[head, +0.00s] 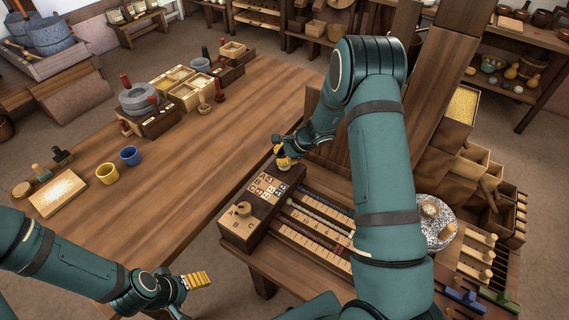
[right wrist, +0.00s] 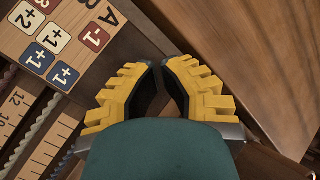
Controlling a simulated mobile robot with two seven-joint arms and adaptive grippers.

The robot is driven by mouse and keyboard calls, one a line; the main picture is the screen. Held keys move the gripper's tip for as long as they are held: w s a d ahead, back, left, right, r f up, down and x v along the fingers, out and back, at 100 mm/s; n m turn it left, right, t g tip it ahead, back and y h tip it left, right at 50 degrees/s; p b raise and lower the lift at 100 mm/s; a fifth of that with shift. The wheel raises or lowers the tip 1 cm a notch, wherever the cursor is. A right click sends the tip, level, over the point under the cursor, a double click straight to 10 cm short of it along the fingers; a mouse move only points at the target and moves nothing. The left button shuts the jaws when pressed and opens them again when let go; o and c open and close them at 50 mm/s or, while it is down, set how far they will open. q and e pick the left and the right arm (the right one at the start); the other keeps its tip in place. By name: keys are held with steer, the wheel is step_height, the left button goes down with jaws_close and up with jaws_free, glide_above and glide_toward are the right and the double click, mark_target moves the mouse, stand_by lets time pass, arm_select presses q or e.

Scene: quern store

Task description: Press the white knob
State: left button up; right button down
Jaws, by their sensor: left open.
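A pale wooden knob (head: 243,208) stands on a plate lettered A, B and C at the near end of a dark wooden box (head: 262,228). No knob is clearly white in either view, and I cannot tell whether one is hidden by my right gripper. My right gripper (head: 284,158) is over the far end of the box, beyond the knob. In the right wrist view its yellow fingers (right wrist: 162,68) come together at the tips with nothing between them. My left gripper (head: 198,280) is open and empty, low at the front, left of the box and apart from it.
Number tiles (head: 268,188) lie on the box, and ruled strips (head: 315,230) run to its right. Yellow (head: 107,173) and blue (head: 130,156) cups stand on the left table (head: 185,165), whose middle is clear.

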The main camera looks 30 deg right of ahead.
steer(key=shift+f+b, duration=0.4)
steer(key=shift+r, duration=0.1)
stand_by(0.5)
steer(key=shift+r+p, duration=0.9)
steer(key=shift+r, duration=0.25)
steer(key=shift+r+p, duration=1.85)
steer(key=shift+r, duration=0.7)
